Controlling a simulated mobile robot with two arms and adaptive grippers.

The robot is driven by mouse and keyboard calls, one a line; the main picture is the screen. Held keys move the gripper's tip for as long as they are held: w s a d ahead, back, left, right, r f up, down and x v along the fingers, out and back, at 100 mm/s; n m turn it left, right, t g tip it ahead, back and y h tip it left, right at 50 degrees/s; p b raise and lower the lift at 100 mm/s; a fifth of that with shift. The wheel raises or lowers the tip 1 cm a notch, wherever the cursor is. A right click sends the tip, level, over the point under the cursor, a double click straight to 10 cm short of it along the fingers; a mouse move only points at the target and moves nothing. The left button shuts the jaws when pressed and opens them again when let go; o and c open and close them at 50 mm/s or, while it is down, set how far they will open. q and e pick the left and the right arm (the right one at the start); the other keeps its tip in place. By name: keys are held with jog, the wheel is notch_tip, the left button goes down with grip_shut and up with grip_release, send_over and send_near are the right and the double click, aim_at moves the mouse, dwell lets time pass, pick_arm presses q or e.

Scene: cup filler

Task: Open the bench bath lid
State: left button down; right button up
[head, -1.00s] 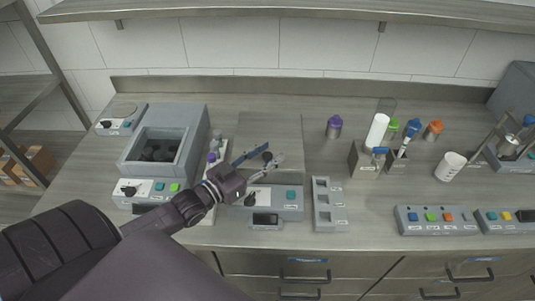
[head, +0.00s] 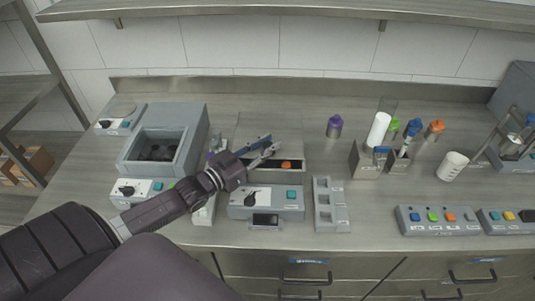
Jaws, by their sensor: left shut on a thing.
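The bench bath (head: 238,208) is a grey box with a black knob, a teal button and a small dark display on its front. Its grey lid (head: 285,128) stands up or back behind the front part; its exact tilt is hard to tell. A strip of the opening shows in front of it, with an orange-capped item (head: 286,164) inside. My left gripper (head: 268,150) reaches over the bath from the left. Its fingers are closed on the lid's handle, which they mostly hide. My right gripper is not in view.
An open grey bath unit (head: 193,140) stands to the left. A slotted grey rack (head: 331,222) is close on the right, and a purple-capped vial (head: 334,126) stands behind it. Button panels (head: 437,228) lie farther right. A shelf (head: 300,12) runs above.

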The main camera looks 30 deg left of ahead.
pick_arm(q)
jog(key=shift+w+f, duration=0.1)
jog(key=shift+w, duration=0.05)
jog(key=c, duration=1.7)
grip_release()
notch_tip(320, 180, up, 10)
jog(key=shift+r, duration=0.1)
